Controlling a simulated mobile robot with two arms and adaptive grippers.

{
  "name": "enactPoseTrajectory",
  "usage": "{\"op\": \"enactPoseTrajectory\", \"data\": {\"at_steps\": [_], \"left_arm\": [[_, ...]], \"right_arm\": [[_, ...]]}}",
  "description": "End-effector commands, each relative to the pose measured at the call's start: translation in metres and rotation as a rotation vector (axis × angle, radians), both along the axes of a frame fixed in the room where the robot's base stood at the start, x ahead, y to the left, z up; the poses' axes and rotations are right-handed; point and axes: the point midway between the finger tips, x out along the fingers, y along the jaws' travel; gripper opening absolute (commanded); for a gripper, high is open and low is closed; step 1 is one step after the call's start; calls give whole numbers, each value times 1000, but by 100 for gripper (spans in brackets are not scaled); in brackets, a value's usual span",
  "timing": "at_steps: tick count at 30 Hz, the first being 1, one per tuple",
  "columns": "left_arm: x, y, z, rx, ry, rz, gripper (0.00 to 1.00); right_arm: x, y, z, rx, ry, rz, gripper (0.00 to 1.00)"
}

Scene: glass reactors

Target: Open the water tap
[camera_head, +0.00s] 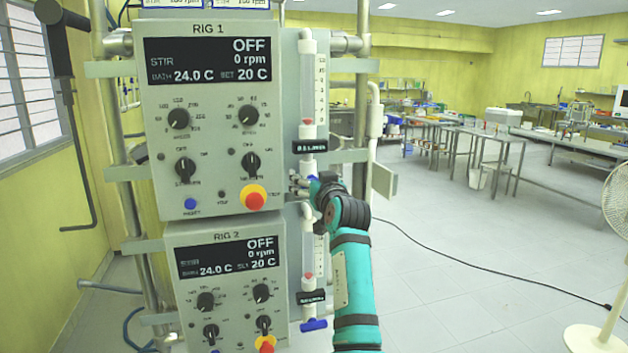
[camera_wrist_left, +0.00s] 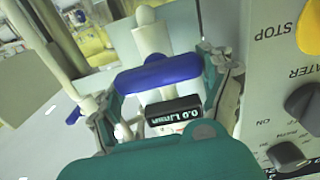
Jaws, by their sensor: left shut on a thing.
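The water tap's blue handle (camera_wrist_left: 160,74) lies crosswise between the fingers of my left gripper (camera_wrist_left: 163,76) in the left wrist view. The fingers are at the two ends of the handle, shut on it. A white pipe (camera_wrist_left: 150,38) rises behind the handle, and a black display (camera_wrist_left: 174,111) reads 0.0 L/min. In the head view my left gripper (camera_head: 308,186) is at the Rig 1 flow tube (camera_head: 308,95), just below its black display (camera_head: 312,146). My right gripper is not in view.
The Rig 1 panel (camera_head: 212,140) with knobs and a red stop button (camera_head: 253,197) stands close left of the gripper. Below is the Rig 2 panel (camera_head: 222,285) with its own blue tap (camera_head: 314,324). Open floor (camera_head: 450,250) lies right; a fan (camera_head: 605,250) stands far right.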

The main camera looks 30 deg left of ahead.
Motion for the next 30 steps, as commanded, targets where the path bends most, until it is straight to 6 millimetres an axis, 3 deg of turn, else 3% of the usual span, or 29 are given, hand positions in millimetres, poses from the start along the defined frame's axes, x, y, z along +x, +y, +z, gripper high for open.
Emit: {"op": "enactPoseTrajectory", "data": {"at_steps": [11,30], "left_arm": [[-1,1,-4,-77,-92,-1,48],[-5,4,-5,-453,-533,-2,48]], "right_arm": [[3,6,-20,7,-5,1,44],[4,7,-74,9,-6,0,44]]}}
